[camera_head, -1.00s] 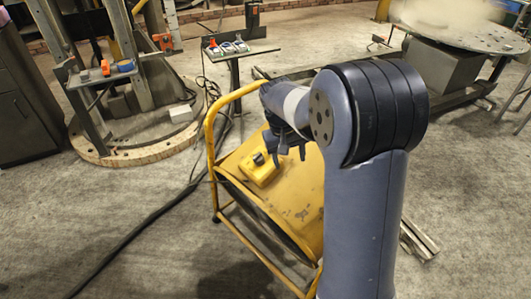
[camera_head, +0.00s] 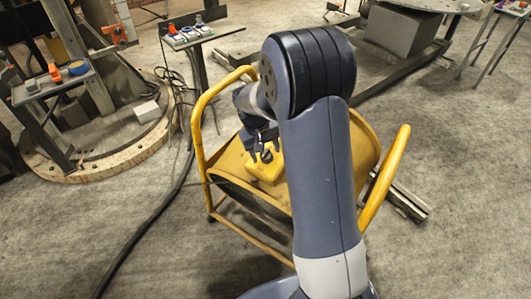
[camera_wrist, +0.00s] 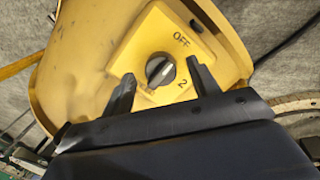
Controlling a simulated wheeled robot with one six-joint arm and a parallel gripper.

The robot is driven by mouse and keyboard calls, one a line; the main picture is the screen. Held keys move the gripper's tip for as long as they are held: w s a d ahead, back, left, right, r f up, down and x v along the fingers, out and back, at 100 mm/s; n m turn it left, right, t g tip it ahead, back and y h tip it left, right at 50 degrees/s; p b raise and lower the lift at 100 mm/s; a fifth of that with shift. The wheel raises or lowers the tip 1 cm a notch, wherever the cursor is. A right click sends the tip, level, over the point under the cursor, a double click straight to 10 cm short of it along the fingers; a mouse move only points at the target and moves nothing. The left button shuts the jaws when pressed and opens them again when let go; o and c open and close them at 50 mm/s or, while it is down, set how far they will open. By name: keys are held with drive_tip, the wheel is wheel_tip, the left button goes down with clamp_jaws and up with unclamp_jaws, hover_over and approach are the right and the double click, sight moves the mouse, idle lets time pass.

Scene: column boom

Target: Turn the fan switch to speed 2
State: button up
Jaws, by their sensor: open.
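The yellow switch box (camera_head: 264,170) sits on top of the yellow fan housing (camera_head: 232,165), with a dark round knob (camera_head: 266,156). In the head view my gripper (camera_head: 263,145) is right by the box.
Yellow tube handles (camera_head: 198,125) rise at the fan's sides. A black cable (camera_head: 150,220) runs across the floor at left. A small stand (camera_head: 195,38) with several switches is behind, and a round wooden-rimmed base (camera_head: 105,165) is at left.

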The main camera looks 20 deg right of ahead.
drive_tip(key=shift+d+f, duration=0.15)
drive_tip(key=shift+f, duration=0.5)
drive_tip(key=shift+c, duration=0.6)
drive_tip(key=c, duration=0.8)
drive_tip(key=shift+m, duration=0.4)
drive_tip(key=shift+c, duration=0.2)
drive_tip(key=m+b, duration=0.2)
drive_tip(key=m, duration=0.1)
drive_tip(key=shift+f+m+y, duration=0.1)
drive_tip(key=shift+m+y, duration=0.2)
drive_tip(key=shift+y, duration=0.1)
drive_tip(key=m+b, duration=0.1)
drive_tip(key=m, duration=0.3)
drive_tip(key=shift+t+y+b, duration=0.3)
drive_tip(key=shift+t+b, duration=0.1)
drive_tip(key=m+b, duration=0.1)
drive_tip(key=m, duration=0.3)
drive_tip(key=shift+s+m+t+b, duration=0.1)
drive_tip(key=shift+m+t+b, duration=0.2)
drive_tip(key=shift+m+t, duration=0.1)
drive_tip(key=m+b, duration=0.1)
drive_tip(key=m, duration=0.3)
drive_tip(key=shift+t, duration=0.4)
drive_tip(key=shift+m, duration=0.3)
